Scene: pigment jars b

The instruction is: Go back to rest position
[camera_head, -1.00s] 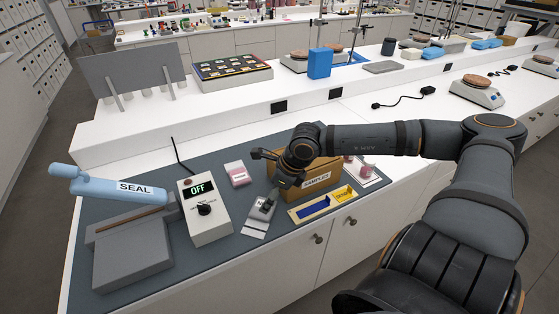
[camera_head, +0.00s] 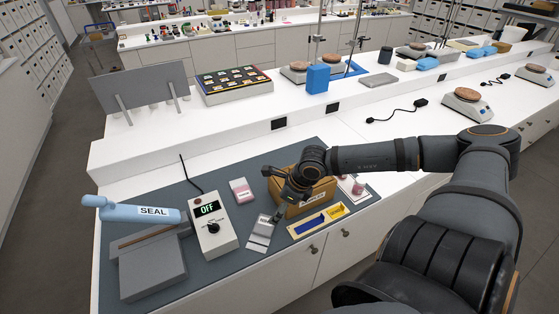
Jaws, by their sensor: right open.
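My right gripper (camera_head: 272,194) is open and empty. It hangs over the grey mat (camera_head: 245,172), in front of the brown SAMPLES box (camera_head: 296,208), and hides part of it. One fingertip points down near a pale flat pouch (camera_head: 259,232); I cannot tell whether they touch. The right arm reaches in from the right side of the view. My left gripper is not in view.
A raised shelf runs behind.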

